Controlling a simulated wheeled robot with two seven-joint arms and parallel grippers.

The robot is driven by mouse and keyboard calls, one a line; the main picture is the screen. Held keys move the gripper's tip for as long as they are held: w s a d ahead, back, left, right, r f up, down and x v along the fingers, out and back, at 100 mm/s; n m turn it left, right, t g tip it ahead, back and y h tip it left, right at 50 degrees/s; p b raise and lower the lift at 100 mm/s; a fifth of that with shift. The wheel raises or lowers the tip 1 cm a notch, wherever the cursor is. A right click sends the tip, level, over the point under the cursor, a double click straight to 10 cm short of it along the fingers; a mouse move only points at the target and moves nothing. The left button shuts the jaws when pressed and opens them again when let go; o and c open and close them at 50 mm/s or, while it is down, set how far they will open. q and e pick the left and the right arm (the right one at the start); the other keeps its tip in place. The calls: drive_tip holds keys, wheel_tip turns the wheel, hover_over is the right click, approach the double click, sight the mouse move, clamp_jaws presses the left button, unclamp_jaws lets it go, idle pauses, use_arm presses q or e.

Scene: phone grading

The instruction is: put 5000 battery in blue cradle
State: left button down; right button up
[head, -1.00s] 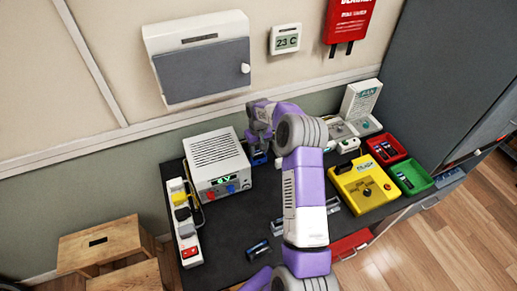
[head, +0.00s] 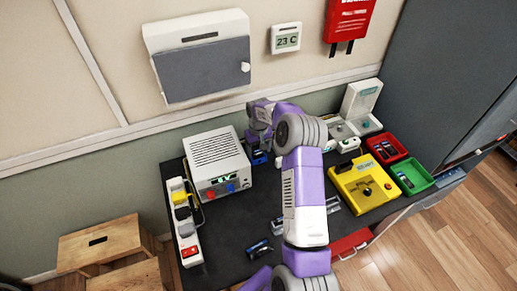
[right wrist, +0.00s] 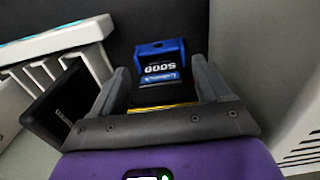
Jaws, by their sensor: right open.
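The blue cradle (right wrist: 160,48) is on the dark table, close to the white power supply; it also shows in the head view (head: 258,158). The 5000 battery (right wrist: 163,72), with a blue label and a dark body, is at the cradle and appears to sit in it; its lower end is partly hidden by my gripper. My right gripper (right wrist: 160,66) is open, with one finger on each side of the battery and a gap visible beside it. In the head view my right gripper (head: 262,142) is just above the cradle and hides part of it. My left gripper is not in view.
The white power supply (head: 216,165) stands left of the cradle. A dark slab (right wrist: 62,105) and a white rack (right wrist: 60,62) are close to my left finger in the wrist view. A yellow tester (head: 362,187), a red bin (head: 385,150) and a green bin (head: 411,178) stand right.

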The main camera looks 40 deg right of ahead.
wheel_tip(320, 180, up, 8)
drive_tip(key=shift+f+p, duration=0.2)
drive_tip(key=shift+p, duration=0.2)
